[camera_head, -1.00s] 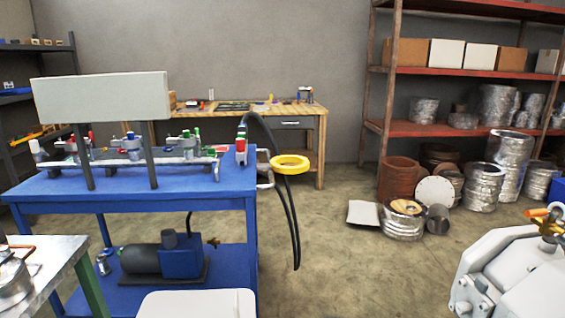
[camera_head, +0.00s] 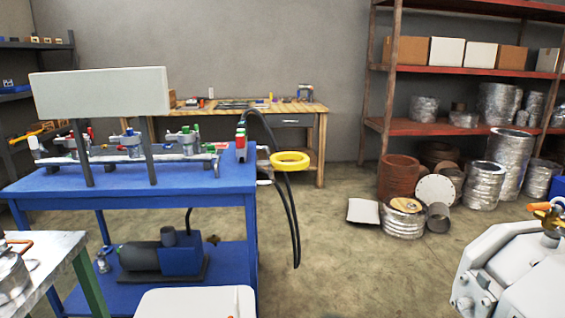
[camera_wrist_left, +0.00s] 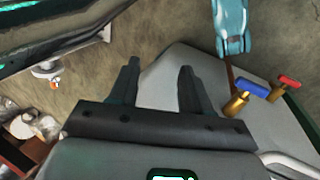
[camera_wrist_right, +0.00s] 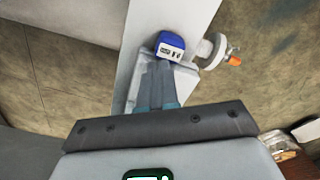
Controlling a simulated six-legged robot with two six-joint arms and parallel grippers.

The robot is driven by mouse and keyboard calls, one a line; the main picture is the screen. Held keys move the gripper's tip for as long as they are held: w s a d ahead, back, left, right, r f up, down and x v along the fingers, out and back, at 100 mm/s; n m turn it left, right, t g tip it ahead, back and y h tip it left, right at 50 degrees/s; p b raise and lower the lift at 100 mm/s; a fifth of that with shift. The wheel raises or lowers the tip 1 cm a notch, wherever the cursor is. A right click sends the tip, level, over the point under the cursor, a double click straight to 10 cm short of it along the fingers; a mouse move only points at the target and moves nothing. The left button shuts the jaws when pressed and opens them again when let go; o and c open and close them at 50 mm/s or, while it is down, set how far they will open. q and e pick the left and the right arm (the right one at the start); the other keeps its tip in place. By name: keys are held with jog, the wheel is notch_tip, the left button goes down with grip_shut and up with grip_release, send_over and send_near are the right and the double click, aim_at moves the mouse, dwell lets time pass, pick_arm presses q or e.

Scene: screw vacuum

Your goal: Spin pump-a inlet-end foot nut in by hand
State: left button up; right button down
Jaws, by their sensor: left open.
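No nut can be made out in any view, and I cannot tell which machine is pump-a. A large white bolted housing (camera_head: 515,280) stands at the lower right of the head view. My left gripper (camera_wrist_left: 158,78) is open and empty in the left wrist view, above a pale grey flat surface (camera_wrist_left: 165,75). My right gripper (camera_wrist_right: 163,72) has its fingers together in the right wrist view. A blue block with a white label (camera_wrist_right: 170,45) sits right at its tips; I cannot tell whether they touch. Neither gripper shows in the head view.
A blue cart (camera_head: 215,180) carries a valve manifold, with a dark motor-like unit (camera_head: 160,258) on its lower shelf. A wooden bench (camera_head: 320,120) and red shelves (camera_head: 440,128) stand behind. The middle floor is clear.

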jog(key=shift+a, duration=0.15)
jog(key=shift+a+r, duration=0.1)
jog(key=shift+r, duration=0.05)
notch_tip(320, 180, up, 6)
jog(key=p, duration=0.3)
jog(key=shift+s+p, duration=0.15)
jog(key=shift+p, duration=0.2)
jog(key=shift+a, duration=0.1)
